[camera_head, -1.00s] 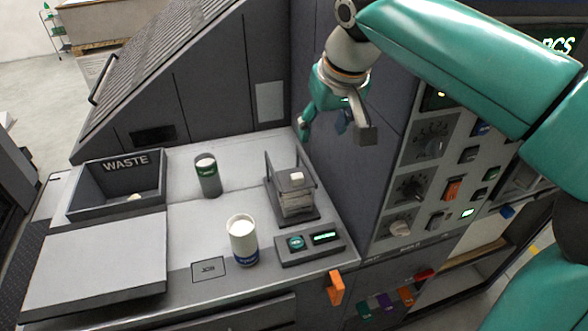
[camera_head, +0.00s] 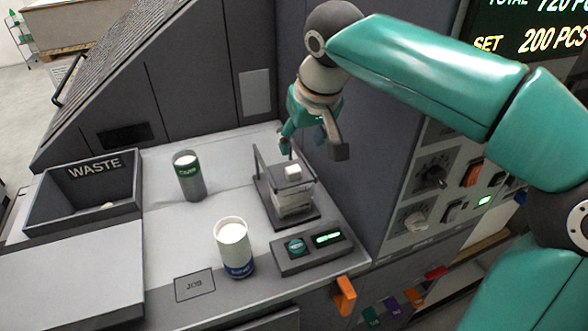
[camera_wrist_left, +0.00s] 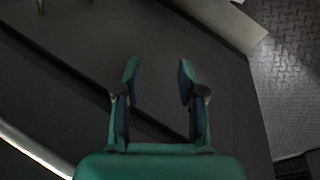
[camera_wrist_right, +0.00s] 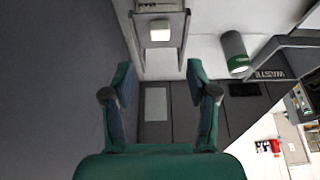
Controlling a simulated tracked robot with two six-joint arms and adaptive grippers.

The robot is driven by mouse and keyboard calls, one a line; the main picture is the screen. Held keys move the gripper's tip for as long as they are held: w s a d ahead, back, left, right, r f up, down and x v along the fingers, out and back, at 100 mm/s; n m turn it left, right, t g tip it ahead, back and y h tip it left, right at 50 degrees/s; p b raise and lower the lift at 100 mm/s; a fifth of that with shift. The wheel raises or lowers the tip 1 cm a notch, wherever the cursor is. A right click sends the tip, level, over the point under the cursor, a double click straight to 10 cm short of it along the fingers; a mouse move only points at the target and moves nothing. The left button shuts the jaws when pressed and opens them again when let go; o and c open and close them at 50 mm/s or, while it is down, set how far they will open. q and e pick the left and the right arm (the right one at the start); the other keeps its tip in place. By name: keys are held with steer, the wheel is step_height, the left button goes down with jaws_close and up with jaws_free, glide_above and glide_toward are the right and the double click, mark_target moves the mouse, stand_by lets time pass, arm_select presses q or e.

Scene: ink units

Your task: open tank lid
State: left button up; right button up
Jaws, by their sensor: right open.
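The small tank (camera_head: 294,202) stands in a dark frame on the light worktop, left of the grey cabinet wall. Its dark lid lies on top, with a white block-like knob (camera_head: 293,173) on it. The knob also shows at the top of the right wrist view (camera_wrist_right: 160,31). My right gripper (camera_head: 312,148) is open and empty above the tank, apart from the knob and pointing downward. Its spread fingers show in the right wrist view (camera_wrist_right: 160,85). My left gripper (camera_wrist_left: 160,82) is open and empty over a dark surface in the left wrist view and out of the head view.
A green-banded dark canister (camera_head: 189,178) stands left of the tank. A white and blue cup (camera_head: 234,248) and a button box (camera_head: 307,252) are in front. The WASTE bin (camera_head: 85,195) is at left. The cabinet wall (camera_head: 375,140) rises close on the right.

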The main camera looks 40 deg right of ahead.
mark_target(294, 169)
steer(key=x, duration=1.1)
steer(key=shift+w+d+f, duration=0.1)
steer(key=shift+w+f, duration=0.05)
steer(key=shift+f, duration=0.1)
jaws_close()
